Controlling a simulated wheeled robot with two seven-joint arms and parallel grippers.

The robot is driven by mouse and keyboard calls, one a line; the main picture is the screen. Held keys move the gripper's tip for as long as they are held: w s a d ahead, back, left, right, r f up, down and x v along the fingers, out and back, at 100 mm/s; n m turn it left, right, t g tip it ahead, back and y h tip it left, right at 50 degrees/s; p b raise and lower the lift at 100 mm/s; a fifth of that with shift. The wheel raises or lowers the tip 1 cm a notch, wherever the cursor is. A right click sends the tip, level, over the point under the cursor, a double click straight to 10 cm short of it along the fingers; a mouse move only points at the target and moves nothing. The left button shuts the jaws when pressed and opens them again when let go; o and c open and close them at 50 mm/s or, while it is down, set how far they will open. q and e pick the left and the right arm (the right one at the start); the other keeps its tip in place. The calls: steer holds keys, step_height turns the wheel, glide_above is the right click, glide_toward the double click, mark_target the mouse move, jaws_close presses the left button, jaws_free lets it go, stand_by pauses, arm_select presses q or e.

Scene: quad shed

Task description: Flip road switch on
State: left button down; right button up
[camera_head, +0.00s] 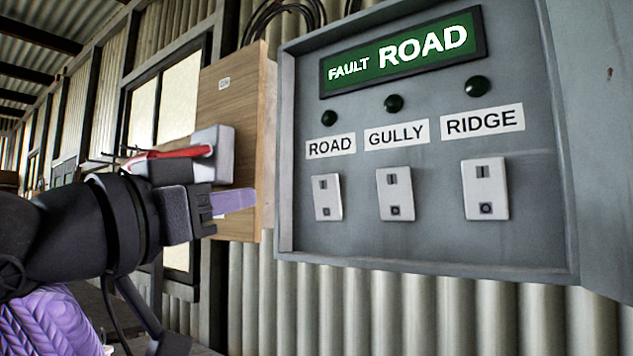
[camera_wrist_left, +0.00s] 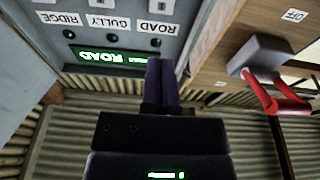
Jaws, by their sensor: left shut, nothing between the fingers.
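The ROAD switch (camera_head: 327,197) is the leftmost of three white switches on the grey panel (camera_head: 430,240), under the ROAD label (camera_head: 330,146). It has a dark mark at its top and a round mark at its bottom; I cannot tell its position. The green sign (camera_head: 403,52) above reads FAULT ROAD. My left gripper (camera_head: 240,199) has its purple fingers shut and empty, left of the panel and apart from the switch. In the left wrist view the shut fingers (camera_wrist_left: 160,78) appear near the ROAD label (camera_wrist_left: 157,27). My right gripper is out of view.
The GULLY switch (camera_head: 395,193) and RIDGE switch (camera_head: 485,189) stand to the right, under dark green lamps. A wooden board (camera_head: 240,110) left of the panel carries a grey box with a red lever (camera_head: 172,153), close to my left gripper. Corrugated wall lies behind.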

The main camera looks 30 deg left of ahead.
mark_target(324, 181)
arm_select(q)
steer(key=p+x, duration=0.4)
steer(key=x, duration=0.7)
steer(key=shift+w+d+r, duration=0.15)
steer(key=shift+w+r, duration=0.05)
steer(key=shift+w, duration=0.65)
